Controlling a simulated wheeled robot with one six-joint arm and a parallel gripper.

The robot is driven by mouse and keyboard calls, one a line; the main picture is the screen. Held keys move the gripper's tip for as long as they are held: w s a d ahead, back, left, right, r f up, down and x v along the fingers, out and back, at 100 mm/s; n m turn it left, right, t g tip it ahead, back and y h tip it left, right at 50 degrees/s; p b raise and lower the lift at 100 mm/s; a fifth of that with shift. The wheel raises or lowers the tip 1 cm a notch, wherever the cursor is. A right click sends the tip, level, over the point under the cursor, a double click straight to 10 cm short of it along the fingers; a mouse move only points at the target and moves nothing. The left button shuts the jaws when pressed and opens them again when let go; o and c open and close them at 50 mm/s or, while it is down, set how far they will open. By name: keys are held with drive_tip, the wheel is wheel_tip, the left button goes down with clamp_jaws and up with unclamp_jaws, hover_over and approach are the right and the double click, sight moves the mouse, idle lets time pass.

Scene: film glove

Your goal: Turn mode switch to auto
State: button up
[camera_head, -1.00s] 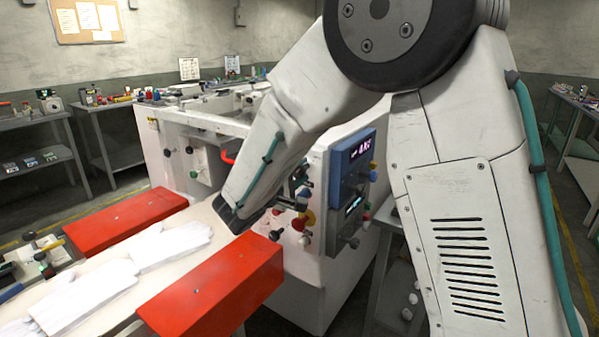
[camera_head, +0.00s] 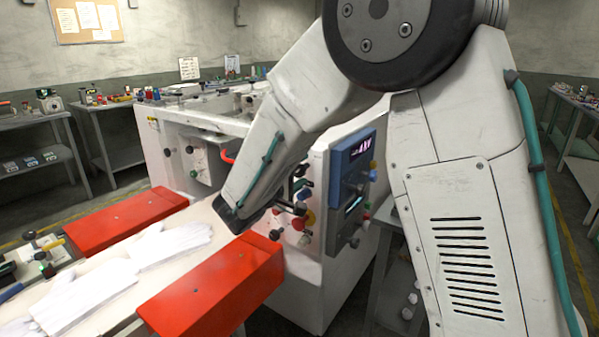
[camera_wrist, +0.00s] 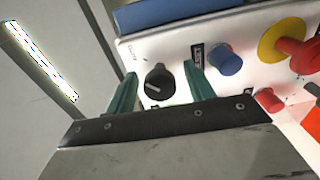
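The mode switch appears to be the black rotary knob (camera_wrist: 158,82) with a pale pointer line on the white control panel (camera_wrist: 170,45) in the wrist view. My gripper (camera_wrist: 160,72) is open, with one green finger on each side of the knob. A visible gap separates each finger from the knob, and nothing is held. Small lettering by the knob is too small to read. In the head view my gripper (camera_head: 292,207) is at the machine's panel front, where I cannot make out the knob clearly.
Right of the knob are a blue button (camera_wrist: 225,60), a red mushroom button (camera_wrist: 292,48) on yellow, and a small red button (camera_wrist: 268,99). Red guards (camera_head: 215,290) flank the belt with white gloves (camera_head: 170,243). A blue display box (camera_head: 353,160) sits above the panel.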

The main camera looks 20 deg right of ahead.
drive_tip(key=v, duration=0.8)
drive_tip(key=shift+d, duration=0.1)
